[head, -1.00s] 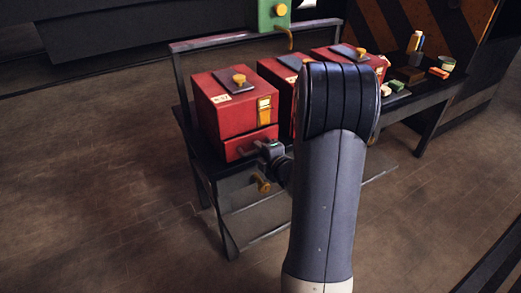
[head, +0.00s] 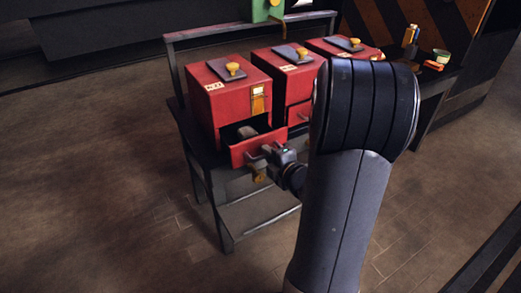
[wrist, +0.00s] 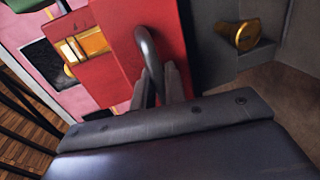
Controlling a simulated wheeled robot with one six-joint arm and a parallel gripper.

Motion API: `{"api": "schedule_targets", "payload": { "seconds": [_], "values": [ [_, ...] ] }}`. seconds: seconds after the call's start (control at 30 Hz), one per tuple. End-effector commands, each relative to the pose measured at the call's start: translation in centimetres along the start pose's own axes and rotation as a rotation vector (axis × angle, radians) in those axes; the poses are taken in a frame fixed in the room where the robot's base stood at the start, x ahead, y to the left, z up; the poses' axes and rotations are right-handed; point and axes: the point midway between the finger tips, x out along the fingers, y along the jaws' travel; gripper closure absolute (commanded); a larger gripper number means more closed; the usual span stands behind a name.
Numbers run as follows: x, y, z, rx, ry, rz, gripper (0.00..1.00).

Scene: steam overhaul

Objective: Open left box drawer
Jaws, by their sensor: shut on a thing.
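The left box (head: 232,98) is red with a dark plate and a brass knob on its lid, and stands at the left end of a dark bench. Its drawer (head: 245,150) is pulled partly out toward me, and a dark object shows inside. My gripper (head: 268,152) is at the drawer front. In the wrist view my gripper (wrist: 165,85) is shut on the grey drawer handle (wrist: 147,55), a bent bar on the red drawer front (wrist: 112,50). A brass label holder (wrist: 92,42) shows beside it.
Two more red boxes, the middle one (head: 282,72) and the right one (head: 340,47), stand along the bench (head: 205,160). A brass part (wrist: 245,35) juts out near the gripper. Small items stand at the bench's far right. Floor at the left is clear.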

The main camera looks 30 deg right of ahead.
Motion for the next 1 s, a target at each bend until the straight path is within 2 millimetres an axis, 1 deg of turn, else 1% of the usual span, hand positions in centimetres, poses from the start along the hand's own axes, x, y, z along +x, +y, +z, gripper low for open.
{"api": "schedule_targets", "payload": {
  "seconds": [0.03,0.1,0.23,0.37,0.67,0.7,0.87,1.0],
  "values": [
    [-1.3,-0.5,0.3,-0.001,-0.009,0.000,1.00],
    [-2.5,-0.7,0.3,0.000,-0.009,0.000,1.00],
    [-4.1,-0.9,0.2,0.000,-0.008,0.000,1.00],
    [-4.8,-1.1,0.1,0.002,-0.006,-0.001,1.00],
    [-4.8,-1.0,0.1,0.002,-0.005,-0.001,1.00],
    [-4.8,-1.0,0.1,0.002,-0.005,-0.001,0.84],
    [-4.8,-1.0,0.0,0.002,-0.003,-0.001,0.71],
    [-4.8,-1.0,0.0,0.001,-0.003,-0.001,0.70]
  ]
}}
